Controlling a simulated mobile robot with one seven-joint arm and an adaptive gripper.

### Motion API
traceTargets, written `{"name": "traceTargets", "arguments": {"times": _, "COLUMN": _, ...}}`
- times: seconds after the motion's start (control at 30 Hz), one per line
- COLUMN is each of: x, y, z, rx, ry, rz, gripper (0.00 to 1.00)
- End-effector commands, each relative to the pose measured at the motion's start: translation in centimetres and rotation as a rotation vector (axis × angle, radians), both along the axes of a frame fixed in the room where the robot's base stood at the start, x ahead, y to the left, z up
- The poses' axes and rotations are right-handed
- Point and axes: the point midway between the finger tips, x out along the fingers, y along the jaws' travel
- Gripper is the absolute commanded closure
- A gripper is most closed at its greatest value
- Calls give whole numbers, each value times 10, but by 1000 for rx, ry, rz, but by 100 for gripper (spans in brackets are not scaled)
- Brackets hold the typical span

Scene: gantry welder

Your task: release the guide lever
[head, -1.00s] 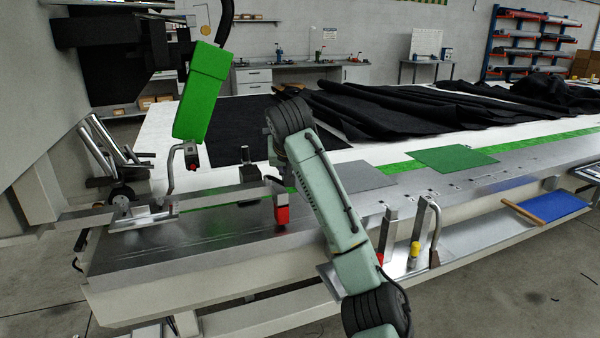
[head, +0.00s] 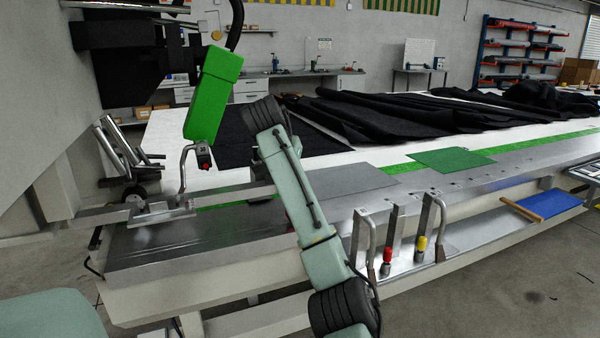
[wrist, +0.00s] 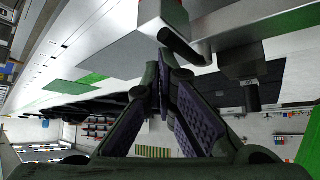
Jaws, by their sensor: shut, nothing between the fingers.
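No part is plainly marked as the guide lever. A long metal bar (head: 235,194) lies across the machine bed, and my arm covers its right end in the head view. In the wrist view, a dark round-ended part (wrist: 177,28) sits beside a metal bar (wrist: 232,28); I cannot tell whether it is the lever. My gripper (wrist: 164,58) is shut and empty, with its fingertips close to that dark part. Contact cannot be told. The gripper is hidden behind my arm in the head view.
A green welding head (head: 212,95) with a bent metal rod hangs at the left. Metal uprights with red (head: 388,254) and yellow (head: 422,243) knobs stand at the bed's front. A green mat (head: 450,160) and black fabric (head: 390,115) lie farther back.

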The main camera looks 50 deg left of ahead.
Motion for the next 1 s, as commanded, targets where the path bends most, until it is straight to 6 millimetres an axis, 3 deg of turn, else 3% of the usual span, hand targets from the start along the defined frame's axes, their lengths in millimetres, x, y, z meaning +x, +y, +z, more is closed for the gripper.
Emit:
{"name": "traceTargets", "arguments": {"times": 0.6, "x": -9, "y": 3, "z": -3, "rx": -9, "ry": 9, "rz": 16, "gripper": 100}}
{"name": "traceTargets", "arguments": {"times": 0.77, "x": 5, "y": -3, "z": 1, "rx": -8, "ry": 10, "rz": 14, "gripper": 100}}
{"name": "traceTargets", "arguments": {"times": 0.93, "x": 40, "y": -21, "z": 12, "rx": -3, "ry": 7, "rz": 4, "gripper": 100}}
{"name": "traceTargets", "arguments": {"times": 1.0, "x": 21, "y": -10, "z": 20, "rx": 1, "ry": 1, "rz": 12, "gripper": 100}}
